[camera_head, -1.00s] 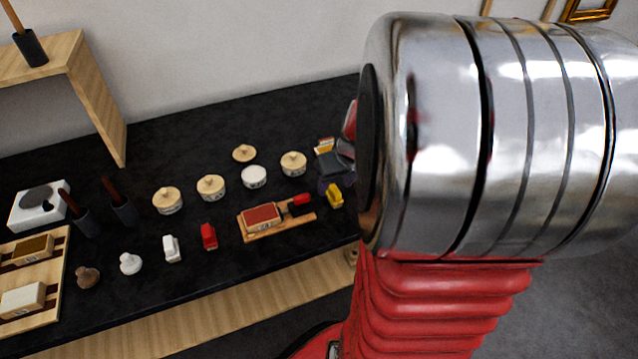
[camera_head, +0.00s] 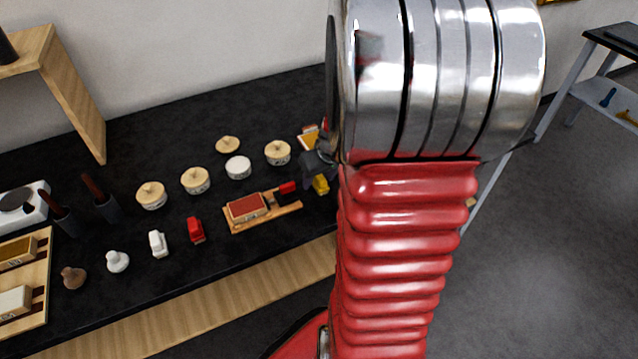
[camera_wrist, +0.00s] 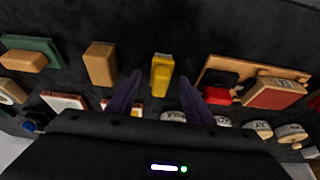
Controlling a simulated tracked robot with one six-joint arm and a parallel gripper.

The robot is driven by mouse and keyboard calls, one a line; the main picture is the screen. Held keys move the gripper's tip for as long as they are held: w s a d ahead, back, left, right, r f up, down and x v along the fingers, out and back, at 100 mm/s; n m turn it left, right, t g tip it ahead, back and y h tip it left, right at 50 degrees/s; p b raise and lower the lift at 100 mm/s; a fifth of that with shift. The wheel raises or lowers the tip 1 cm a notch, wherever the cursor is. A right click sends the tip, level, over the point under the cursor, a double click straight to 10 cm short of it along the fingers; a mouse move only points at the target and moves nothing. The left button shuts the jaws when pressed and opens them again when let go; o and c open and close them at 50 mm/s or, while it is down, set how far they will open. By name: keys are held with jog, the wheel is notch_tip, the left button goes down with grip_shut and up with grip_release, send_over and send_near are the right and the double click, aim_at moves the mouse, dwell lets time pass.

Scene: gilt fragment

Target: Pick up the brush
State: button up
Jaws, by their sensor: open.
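My gripper (camera_wrist: 159,78) is open and points down at the black tabletop, with its dark fingers apart. A small yellow block-like object with a pale end (camera_wrist: 161,68) lies between and just beyond the fingertips in the wrist view, not gripped. It also shows in the head view just below my gripper (camera_head: 318,165). I cannot tell for sure which object is the brush. My arm hides part of the table's right end.
A wooden tray (camera_wrist: 228,66) with a red-topped block (camera_wrist: 272,93) lies right of the fingers in the wrist view. A tan block (camera_wrist: 100,64) and a green tray (camera_wrist: 48,46) lie left. Several lidded pots, one (camera_head: 195,181), stand behind. A red item (camera_head: 196,230) is nearer.

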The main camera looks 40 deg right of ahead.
jog(key=shift+c, duration=0.5)
jog(key=c, duration=1)
